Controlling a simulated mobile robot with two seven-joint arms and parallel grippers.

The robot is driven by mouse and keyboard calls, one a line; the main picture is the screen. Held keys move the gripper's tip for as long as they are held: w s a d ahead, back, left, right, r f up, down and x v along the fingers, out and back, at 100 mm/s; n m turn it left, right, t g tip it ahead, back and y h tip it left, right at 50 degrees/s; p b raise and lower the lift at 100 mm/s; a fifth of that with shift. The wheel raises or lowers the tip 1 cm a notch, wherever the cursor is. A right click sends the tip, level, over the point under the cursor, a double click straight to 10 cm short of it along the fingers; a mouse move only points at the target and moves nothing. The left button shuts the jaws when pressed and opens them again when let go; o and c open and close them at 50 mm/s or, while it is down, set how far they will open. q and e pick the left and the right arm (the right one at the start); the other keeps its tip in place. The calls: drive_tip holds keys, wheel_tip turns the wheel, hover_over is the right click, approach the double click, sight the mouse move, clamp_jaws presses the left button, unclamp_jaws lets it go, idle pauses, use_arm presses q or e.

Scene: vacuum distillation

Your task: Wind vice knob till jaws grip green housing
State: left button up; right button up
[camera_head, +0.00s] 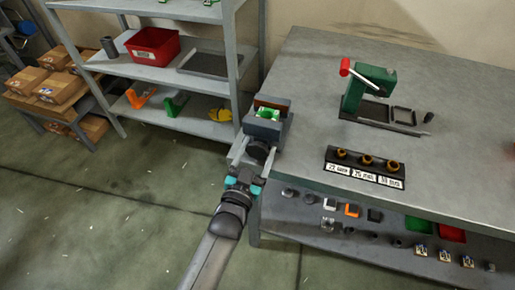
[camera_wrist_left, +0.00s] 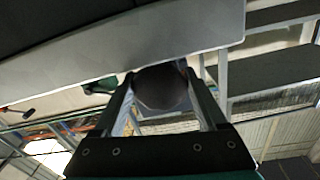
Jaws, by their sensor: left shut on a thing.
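The vice (camera_head: 264,127) is a dark grey block at the left corner of the workbench. The green housing (camera_head: 267,114) sits between its jaws, with a reddish-brown jaw face behind it. I cannot tell whether the jaws touch the housing. My left gripper (camera_head: 252,157) is shut on the dark round vice knob (camera_head: 259,150) at the vice's front. In the left wrist view the knob (camera_wrist_left: 161,88) fills the space between the two fingers. My right gripper is in neither view.
A green press with a red handle (camera_head: 369,87) stands on the workbench (camera_head: 300,77). A labelled black block (camera_head: 365,168) with brass pieces lies near the front edge. Shelves with a red bin (camera_head: 153,46) stand at left. Small parts sit on the shelf below the bench.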

use_arm(q)
drive_tip(key=m, duration=0.4)
drive_tip(key=shift+a+p, duration=0.1)
drive_tip(key=shift+p, duration=0.3)
drive_tip(key=shift+w+r, duration=0.1)
